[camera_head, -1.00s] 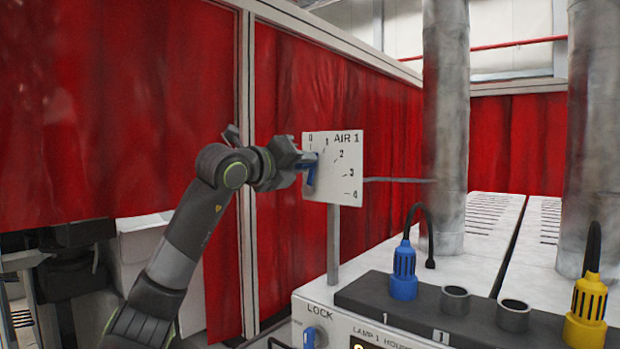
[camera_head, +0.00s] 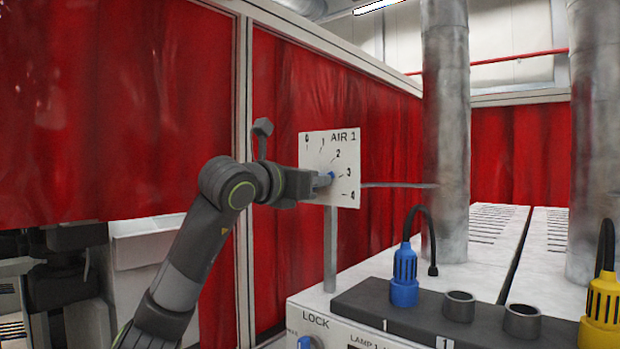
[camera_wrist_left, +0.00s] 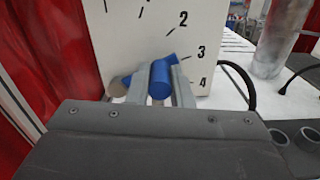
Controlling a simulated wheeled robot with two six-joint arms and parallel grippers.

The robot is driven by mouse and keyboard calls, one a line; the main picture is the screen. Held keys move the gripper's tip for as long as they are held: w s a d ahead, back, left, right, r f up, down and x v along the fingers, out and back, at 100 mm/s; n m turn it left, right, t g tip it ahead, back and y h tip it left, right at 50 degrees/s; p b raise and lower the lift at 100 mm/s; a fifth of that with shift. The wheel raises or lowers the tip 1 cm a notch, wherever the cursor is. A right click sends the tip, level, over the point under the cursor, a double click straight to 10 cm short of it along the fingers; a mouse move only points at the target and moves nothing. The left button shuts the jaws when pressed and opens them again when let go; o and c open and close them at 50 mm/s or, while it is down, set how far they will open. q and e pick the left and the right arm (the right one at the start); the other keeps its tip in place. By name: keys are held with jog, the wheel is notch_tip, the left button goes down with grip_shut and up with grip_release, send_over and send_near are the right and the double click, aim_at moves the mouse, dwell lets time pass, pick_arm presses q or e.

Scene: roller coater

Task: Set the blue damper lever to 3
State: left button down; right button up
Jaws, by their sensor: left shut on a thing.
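The blue damper lever (camera_head: 331,176) is on the white AIR 1 plate (camera_head: 345,146), which carries marks 0 to 4. In the left wrist view the lever (camera_wrist_left: 160,82) points right and slightly up, its tip close to the tick beside the 3. A grey round pivot shows at its left end. My left gripper (camera_head: 322,180) is shut on the lever's blue handle, with a finger on each side in the left wrist view (camera_wrist_left: 161,84). In the head view the gripper hides most of the lever. My right gripper is not in view.
A post holds the plate above the white machine top. A blue plug (camera_head: 404,278) and a yellow plug (camera_head: 602,300) stand on the dark strip below right. Metal ducts (camera_head: 445,130) rise behind. Red curtains (camera_head: 285,100) hang close behind my left arm.

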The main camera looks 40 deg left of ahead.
pick_arm(q)
jog(key=shift+d+f+m, duration=0.15)
jog(key=shift+f+m, duration=0.15)
jog(key=shift+m, duration=0.2)
jog(key=c, duration=1.3)
grip_release()
jog(key=shift+s, duration=0.1)
